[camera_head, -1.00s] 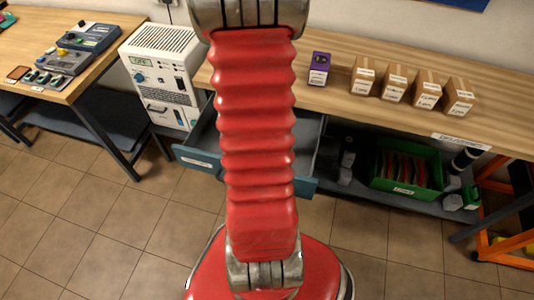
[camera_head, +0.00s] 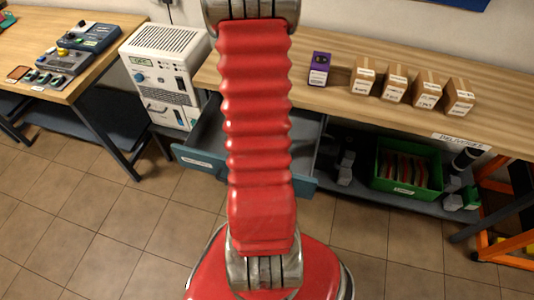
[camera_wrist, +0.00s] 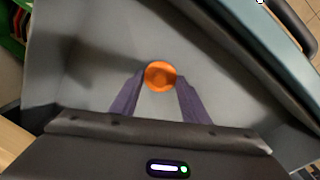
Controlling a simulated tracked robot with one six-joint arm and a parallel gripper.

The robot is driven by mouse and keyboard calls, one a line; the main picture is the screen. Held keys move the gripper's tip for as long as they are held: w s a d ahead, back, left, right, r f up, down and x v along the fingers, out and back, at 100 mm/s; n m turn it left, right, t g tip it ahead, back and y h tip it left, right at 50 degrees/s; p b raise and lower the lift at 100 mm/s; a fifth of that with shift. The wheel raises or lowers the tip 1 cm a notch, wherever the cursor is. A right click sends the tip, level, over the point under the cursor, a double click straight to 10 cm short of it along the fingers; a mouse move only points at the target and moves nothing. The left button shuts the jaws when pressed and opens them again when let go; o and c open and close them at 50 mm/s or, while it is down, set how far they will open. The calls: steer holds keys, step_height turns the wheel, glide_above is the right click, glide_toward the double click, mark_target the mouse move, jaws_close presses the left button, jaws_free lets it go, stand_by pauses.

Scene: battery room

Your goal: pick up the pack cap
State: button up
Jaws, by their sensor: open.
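The pack cap (camera_wrist: 160,75), a round orange disc with a raised middle, lies on the grey floor of the open drawer (camera_wrist: 85,25) in the wrist view. My gripper (camera_wrist: 159,80) is open, and its two purple fingers point toward the cap. The fingertips appear on either side of the cap's near edge. I cannot tell how far above the drawer floor they are. In the head view my red arm covers part of the drawer (camera_head: 200,162), and the cap and gripper are not visible there.
The drawer's walls close in around my gripper. On the wooden bench (camera_head: 330,105) above stand a purple box (camera_head: 319,69) and several brown cartons (camera_head: 395,82). A green crate (camera_head: 407,170) is on the lower shelf. A white device (camera_head: 163,62) stands left of the drawer.

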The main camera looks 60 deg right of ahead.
steer(key=shift+f, duration=0.2)
steer(key=shift+c, duration=0.4)
jaws_close()
stand_by(0.3)
